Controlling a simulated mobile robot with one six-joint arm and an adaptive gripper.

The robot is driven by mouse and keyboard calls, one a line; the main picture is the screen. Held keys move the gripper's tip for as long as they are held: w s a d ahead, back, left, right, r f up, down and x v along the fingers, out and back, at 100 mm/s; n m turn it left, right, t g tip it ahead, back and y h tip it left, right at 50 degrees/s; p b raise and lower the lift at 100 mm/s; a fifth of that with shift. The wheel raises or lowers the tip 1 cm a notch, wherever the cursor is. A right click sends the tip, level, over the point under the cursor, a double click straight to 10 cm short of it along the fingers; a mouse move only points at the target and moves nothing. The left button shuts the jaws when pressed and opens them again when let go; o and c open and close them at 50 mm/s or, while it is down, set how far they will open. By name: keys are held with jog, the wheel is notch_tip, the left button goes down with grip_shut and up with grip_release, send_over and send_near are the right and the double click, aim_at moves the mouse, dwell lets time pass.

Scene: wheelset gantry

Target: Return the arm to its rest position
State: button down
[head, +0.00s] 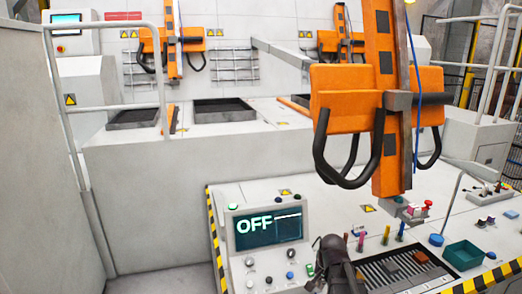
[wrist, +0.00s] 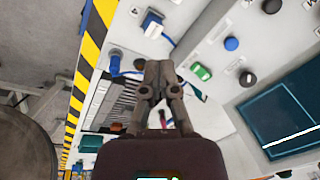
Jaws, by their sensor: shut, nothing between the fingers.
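My gripper (wrist: 158,68) is in the middle of the wrist view, its two dark fingers together with nothing between them. Behind it in that view are a slotted dark grate and the white console surface. In the head view a dark part of my arm (head: 332,262) shows at the bottom, in front of the console and just right of the screen panel. The fingertips cannot be made out there. I cannot tell whether the fingers touch anything.
The control panel screen (head: 268,230) reads OFF, with knobs below. A green button (wrist: 201,72) and blue knob (wrist: 232,43) lie right of the fingers. An orange gantry unit (head: 385,95) hangs above the console. A teal tray (head: 463,255) sits at right. Yellow-black striping (head: 216,240) marks the edge.

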jog(key=s+a+n+g, duration=0.1)
jog(key=s+a+n, duration=0.1)
jog(key=s+n, duration=0.5)
jog(key=s, duration=0.4)
jog(key=shift+s+a+n+g+h, duration=0.2)
jog(key=shift+a+n+g+h, duration=0.1)
jog(key=shift+n+g, duration=0.1)
jog(key=c, duration=1.4)
grip_release()
jog(key=shift+f, duration=0.15)
